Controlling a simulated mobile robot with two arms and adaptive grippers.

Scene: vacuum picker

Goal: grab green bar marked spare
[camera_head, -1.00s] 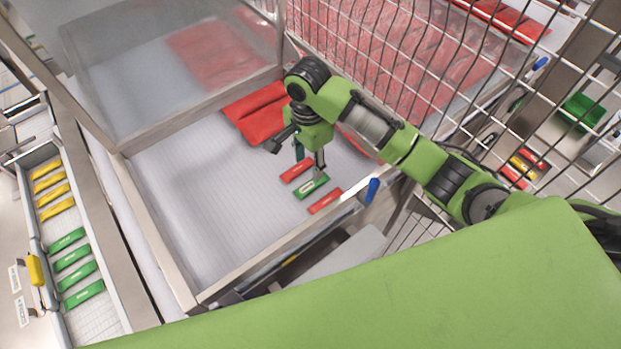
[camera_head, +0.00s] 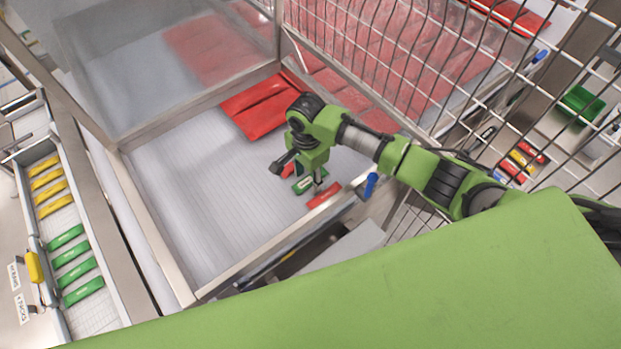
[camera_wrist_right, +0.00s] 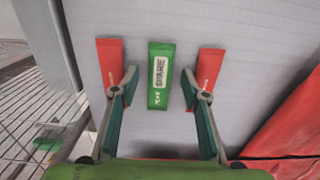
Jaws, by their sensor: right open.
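The green bar marked SPARE (camera_wrist_right: 160,75) lies flat on the white ribbed surface (camera_head: 200,210), between two red bars. One red bar (camera_wrist_right: 110,63) is on its left and another (camera_wrist_right: 208,72) on its right in the right wrist view. In the head view the green bar (camera_head: 303,187) is partly hidden by my right gripper (camera_head: 306,184). In the wrist view my right gripper (camera_wrist_right: 160,100) is open and empty, its fingers on either side of the green bar, near the inner edges of the red bars. Contact cannot be told. My left gripper is not in view.
Red packets (camera_head: 265,105) lie at the back of the white surface. A metal frame rail (camera_head: 240,270) borders its front, with a blue handle (camera_head: 371,185) at the right. A wire grid (camera_head: 420,60) stands behind. A left tray holds several yellow and green bars (camera_head: 75,253).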

